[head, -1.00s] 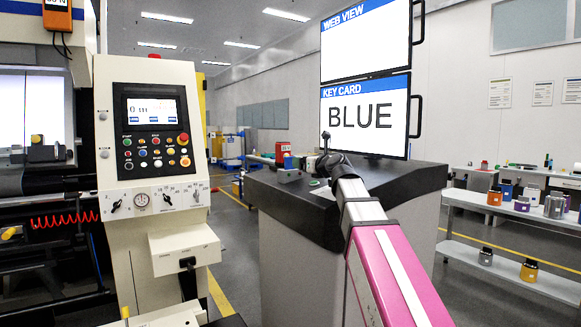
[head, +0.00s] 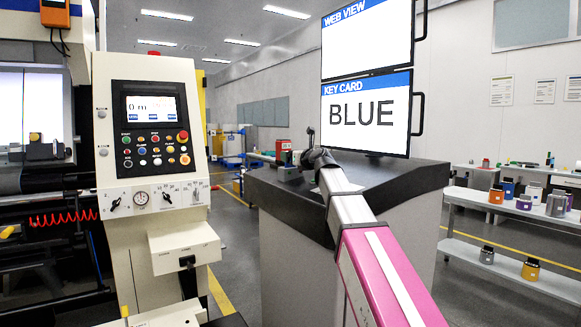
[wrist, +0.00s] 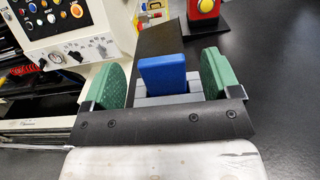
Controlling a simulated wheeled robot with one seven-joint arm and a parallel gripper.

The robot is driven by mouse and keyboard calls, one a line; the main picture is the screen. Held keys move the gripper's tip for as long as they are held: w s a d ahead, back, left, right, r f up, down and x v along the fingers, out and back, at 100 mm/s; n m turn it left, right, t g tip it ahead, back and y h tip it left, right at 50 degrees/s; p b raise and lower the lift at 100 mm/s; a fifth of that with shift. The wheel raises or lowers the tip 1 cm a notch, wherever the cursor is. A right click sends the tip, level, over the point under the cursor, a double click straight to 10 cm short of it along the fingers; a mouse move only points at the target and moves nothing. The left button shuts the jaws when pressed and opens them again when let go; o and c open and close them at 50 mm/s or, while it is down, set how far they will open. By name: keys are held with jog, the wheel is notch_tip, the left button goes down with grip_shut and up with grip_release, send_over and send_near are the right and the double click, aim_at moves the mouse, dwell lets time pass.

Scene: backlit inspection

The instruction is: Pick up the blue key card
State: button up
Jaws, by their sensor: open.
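The blue key card (wrist: 162,74) stands upright in the wrist view, its lower end in a grey slotted holder (wrist: 150,100). My gripper (wrist: 164,78) is open, with one green pad on each side of the card. Gaps show between the card and both pads, so neither seems to touch it. In the head view my arm reaches over the dark counter (head: 405,178), and the card cannot be made out there.
A screen reading "KEY CARD BLUE" (head: 362,113) stands behind the arm. A machine control panel (head: 153,128) is at the left. In the wrist view a red box with a yellow button (wrist: 204,8) stands beyond the card. The counter to its right is clear.

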jog(key=shift+x, duration=0.95)
jog(key=shift+d, duration=0.1)
jog(key=c, duration=1)
jog(key=shift+r, duration=0.1)
